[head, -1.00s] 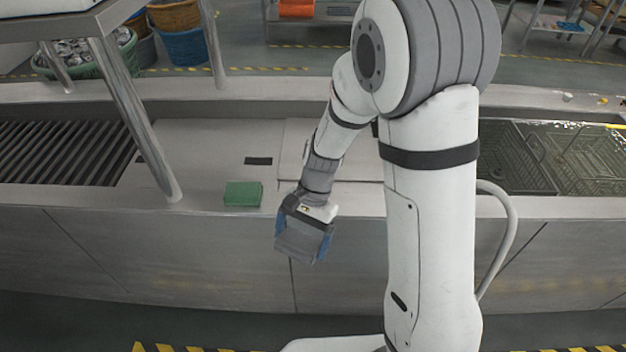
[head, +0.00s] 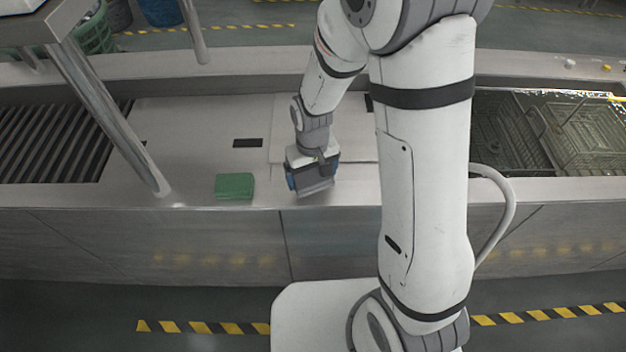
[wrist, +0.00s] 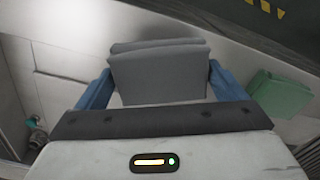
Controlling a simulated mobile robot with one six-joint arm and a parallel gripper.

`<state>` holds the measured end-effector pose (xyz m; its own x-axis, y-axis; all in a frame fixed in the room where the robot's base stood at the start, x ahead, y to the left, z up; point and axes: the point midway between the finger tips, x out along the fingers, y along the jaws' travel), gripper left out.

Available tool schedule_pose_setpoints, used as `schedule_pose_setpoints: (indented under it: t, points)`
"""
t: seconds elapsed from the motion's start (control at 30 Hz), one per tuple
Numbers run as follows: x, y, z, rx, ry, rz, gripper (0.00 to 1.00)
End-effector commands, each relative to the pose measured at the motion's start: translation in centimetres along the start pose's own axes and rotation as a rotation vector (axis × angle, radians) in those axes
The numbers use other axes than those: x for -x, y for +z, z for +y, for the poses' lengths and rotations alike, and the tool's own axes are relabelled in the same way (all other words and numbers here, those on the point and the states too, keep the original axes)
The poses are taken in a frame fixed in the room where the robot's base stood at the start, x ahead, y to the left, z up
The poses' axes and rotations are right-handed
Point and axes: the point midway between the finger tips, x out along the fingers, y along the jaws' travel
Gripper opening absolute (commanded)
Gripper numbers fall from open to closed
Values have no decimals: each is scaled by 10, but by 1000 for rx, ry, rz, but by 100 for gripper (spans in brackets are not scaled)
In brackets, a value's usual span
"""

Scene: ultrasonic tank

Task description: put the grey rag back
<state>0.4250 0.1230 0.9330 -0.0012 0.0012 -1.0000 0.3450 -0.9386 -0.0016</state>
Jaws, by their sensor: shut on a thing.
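The grey rag (wrist: 158,72) is a folded block held between the two blue fingers of my gripper (wrist: 160,85) in the wrist view. In the head view my gripper (head: 313,180) is over the front edge of the steel counter, right of the green folded cloth, and the grey rag (head: 317,189) shows at its lower end. I cannot tell whether the rag touches the counter.
A green folded cloth (head: 234,186) lies on the counter (head: 190,150) near its front edge. A slatted rack (head: 50,150) is at the left, and a liquid-filled tank with wire baskets (head: 590,140) is at the right. A metal post (head: 120,125) stands at left.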

Motion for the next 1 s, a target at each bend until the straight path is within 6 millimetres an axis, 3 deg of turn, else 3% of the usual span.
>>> schedule_pose_setpoints:
  t: [0.23, 0.5, 0.53, 0.63, 1.0]
  points:
    - [-32, 1, -2, 4, 0, -4, 72]
    - [-37, 1, -2, 5, 0, -2, 72]
    - [-37, 1, -2, 5, 0, -3, 92]
    - [-37, 1, -3, 5, 0, -2, 100]
    - [-27, 0, -3, 6, 0, 1, 100]
